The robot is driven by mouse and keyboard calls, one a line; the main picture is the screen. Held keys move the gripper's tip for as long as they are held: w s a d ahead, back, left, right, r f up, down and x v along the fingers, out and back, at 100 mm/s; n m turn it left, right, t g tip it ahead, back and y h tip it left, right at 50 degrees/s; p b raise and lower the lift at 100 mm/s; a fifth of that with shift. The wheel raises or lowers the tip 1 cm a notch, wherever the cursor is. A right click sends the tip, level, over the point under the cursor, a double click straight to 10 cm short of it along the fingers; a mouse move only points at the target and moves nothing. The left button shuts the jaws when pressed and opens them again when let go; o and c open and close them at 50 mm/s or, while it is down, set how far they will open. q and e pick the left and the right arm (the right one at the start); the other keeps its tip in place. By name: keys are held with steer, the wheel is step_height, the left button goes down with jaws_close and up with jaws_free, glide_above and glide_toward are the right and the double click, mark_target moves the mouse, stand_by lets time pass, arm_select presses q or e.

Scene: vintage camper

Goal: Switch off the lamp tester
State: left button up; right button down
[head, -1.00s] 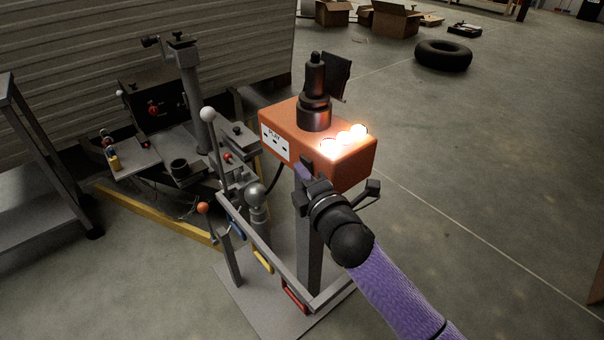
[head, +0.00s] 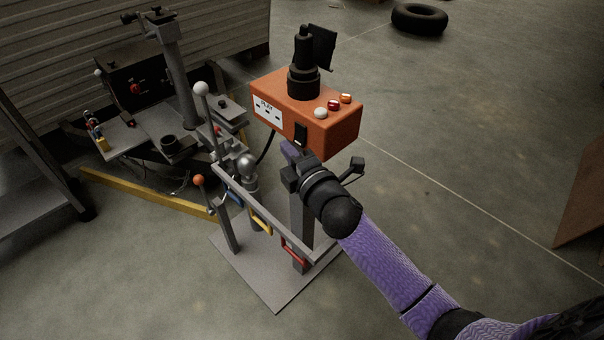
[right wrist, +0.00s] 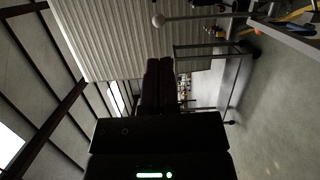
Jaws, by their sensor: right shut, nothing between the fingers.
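The lamp tester (head: 318,118) is an orange box on a grey post, with a white labelled plate on its front left. My left gripper is out of view.
A grey rail with coloured handles (head: 262,222) and a lever with a white ball (head: 200,88) stand at the left of the post. A trailer hitch with a yellow beam (head: 150,195) lies further left.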

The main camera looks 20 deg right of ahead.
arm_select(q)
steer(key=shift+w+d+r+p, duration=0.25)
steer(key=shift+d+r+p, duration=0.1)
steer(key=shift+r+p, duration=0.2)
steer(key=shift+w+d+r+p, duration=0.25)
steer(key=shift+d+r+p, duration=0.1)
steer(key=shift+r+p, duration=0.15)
arm_select(e)
steer(key=s+d, duration=0.1)
steer(key=s, duration=0.6)
steer(key=shift+s+d, duration=0.15)
steer(key=shift+s, duration=0.05)
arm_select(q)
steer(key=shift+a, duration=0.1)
